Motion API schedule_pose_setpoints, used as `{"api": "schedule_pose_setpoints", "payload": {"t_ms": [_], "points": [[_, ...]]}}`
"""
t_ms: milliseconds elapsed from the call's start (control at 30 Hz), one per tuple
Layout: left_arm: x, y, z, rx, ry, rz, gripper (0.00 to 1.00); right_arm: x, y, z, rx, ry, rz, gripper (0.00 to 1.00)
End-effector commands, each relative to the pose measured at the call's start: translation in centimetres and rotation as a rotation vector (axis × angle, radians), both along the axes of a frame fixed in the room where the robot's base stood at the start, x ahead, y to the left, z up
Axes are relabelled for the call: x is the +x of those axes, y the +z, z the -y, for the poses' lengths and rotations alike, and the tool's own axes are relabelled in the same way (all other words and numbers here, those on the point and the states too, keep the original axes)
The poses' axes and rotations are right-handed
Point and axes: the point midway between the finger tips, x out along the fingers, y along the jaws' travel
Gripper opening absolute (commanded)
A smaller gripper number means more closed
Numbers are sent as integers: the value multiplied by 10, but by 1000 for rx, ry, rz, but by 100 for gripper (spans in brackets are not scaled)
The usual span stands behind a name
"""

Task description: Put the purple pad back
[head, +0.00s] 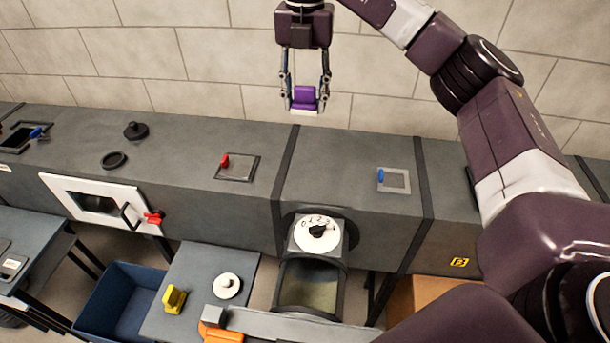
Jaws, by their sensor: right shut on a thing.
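My right gripper (304,100) is shut on the purple pad (304,95), a small purple block with a pale strip along its bottom. It holds the pad in the air, in front of the block wall and above the back edge of the grey duct (345,160) in the picture. The pad is apart from the duct. My left gripper is not in view.
The duct top has a red-handled hatch (238,167), a blue-handled hatch (393,180) and a black knob (136,130). A dial (318,231) sits above an open duct mouth (308,288). A table holds a yellow block (174,298) and a white disc (227,286). A blue bin (118,300) stands left.

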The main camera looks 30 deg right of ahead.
Motion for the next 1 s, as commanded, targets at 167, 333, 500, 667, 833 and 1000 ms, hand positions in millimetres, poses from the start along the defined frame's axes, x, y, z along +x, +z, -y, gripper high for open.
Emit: {"api": "schedule_pose_setpoints", "payload": {"t_ms": [167, 333, 500, 667, 833, 1000], "points": [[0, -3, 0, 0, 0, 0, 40, -1, -32, 0, 1, -10, -7, 20], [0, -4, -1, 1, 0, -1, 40, -1, -71, -1, 3, -6, -7, 20], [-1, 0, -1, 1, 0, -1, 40, -2, -110, 0, 1, -8, -8, 20], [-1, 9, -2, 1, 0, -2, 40, -1, -140, 1, -1, -8, -5, 20], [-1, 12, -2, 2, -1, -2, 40, 0, -155, 0, 0, -8, -1, 20], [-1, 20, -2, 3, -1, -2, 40, -1, -179, 0, 1, -8, -6, 20]]}}
